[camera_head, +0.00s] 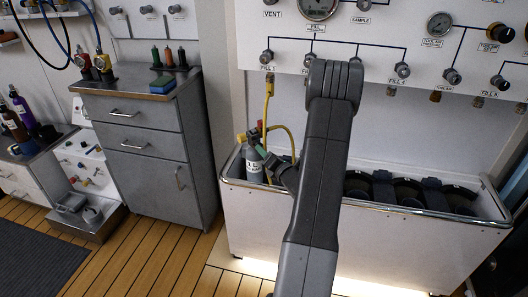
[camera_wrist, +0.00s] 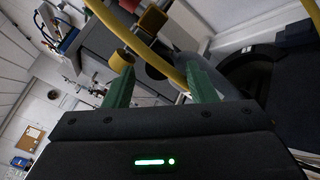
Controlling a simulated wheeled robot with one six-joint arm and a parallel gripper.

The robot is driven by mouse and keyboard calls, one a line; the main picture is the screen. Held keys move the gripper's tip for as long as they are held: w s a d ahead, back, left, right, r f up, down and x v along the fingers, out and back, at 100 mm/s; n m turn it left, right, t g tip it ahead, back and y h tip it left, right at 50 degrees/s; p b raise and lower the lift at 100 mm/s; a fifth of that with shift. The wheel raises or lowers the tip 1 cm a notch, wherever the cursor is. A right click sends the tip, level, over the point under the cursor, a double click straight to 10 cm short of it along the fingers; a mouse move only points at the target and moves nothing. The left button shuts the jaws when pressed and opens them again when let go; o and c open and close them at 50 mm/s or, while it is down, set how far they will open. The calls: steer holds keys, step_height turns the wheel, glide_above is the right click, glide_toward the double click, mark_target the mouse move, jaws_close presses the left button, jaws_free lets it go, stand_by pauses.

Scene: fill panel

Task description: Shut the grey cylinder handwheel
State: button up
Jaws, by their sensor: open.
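The grey cylinder (camera_head: 254,166) with white lettering stands upright at the left end of the white trough in the head view. A yellow hose (camera_head: 267,102) runs from its top up to the panel; in the wrist view the hose (camera_wrist: 138,42) crosses in front of my fingers. My gripper (camera_head: 263,150) is beside the cylinder's top, with green fingers. In the wrist view my gripper (camera_wrist: 160,72) is open, its fingers apart. A brass-yellow ring (camera_wrist: 121,61) shows at the left fingertip. I cannot make out the handwheel clearly, nor whether a finger touches anything.
The white trough (camera_head: 236,205) holds several dark round cradles to the right of my arm. The fill panel (camera_head: 390,25) with gauges and knobs is above. A grey drawer cabinet (camera_head: 145,145) stands left, with open wooden floor (camera_head: 150,255) in front.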

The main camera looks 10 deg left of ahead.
steer(key=v, duration=1.1)
steer(key=shift+s+d, duration=0.2)
steer(key=x, duration=1.4)
steer(key=shift+s, duration=0.1)
steer(key=s+d+n+b, duration=0.2)
steer(key=s+d+n, duration=0.5)
steer(key=s+d, duration=0.2)
steer(key=shift+s+n, duration=0.4)
steer(key=shift+s, duration=0.35)
stand_by(1.4)
